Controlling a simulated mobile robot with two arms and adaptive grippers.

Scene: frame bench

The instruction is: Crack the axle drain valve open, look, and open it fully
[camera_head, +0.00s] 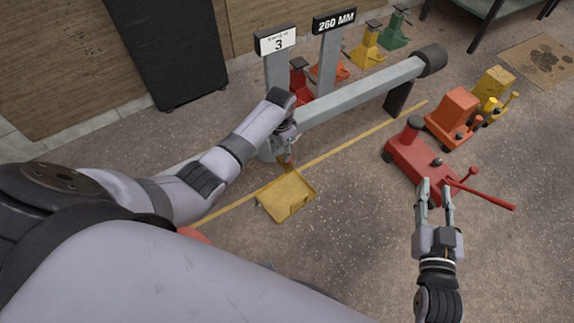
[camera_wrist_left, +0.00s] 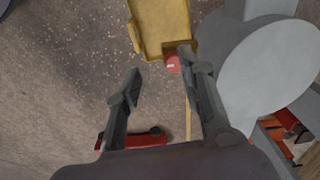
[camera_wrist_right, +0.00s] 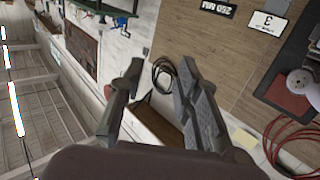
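The grey axle (camera_head: 350,94) lies across the bench frame. A small red part (camera_wrist_left: 172,63), probably the drain valve handle, sits by the axle's round end (camera_wrist_left: 270,65); in the head view a small reddish part (camera_head: 287,161) shows just below my left gripper (camera_head: 285,149). In the left wrist view my left gripper (camera_wrist_left: 163,85) is open, with the red part beyond its fingertips, nearer the right finger; I cannot tell if they touch. A yellow tray (camera_head: 275,211) is on the floor beneath. My right gripper (camera_head: 434,186) is open and empty at the lower right.
A red floor jack (camera_head: 412,160) lies beyond my right gripper. Orange (camera_head: 452,115) and yellow (camera_head: 493,85) equipment stands past it. Signs reading 3 (camera_head: 276,42) and 260 MM (camera_head: 334,20) stand behind the axle. The floor between tray and right gripper is clear.

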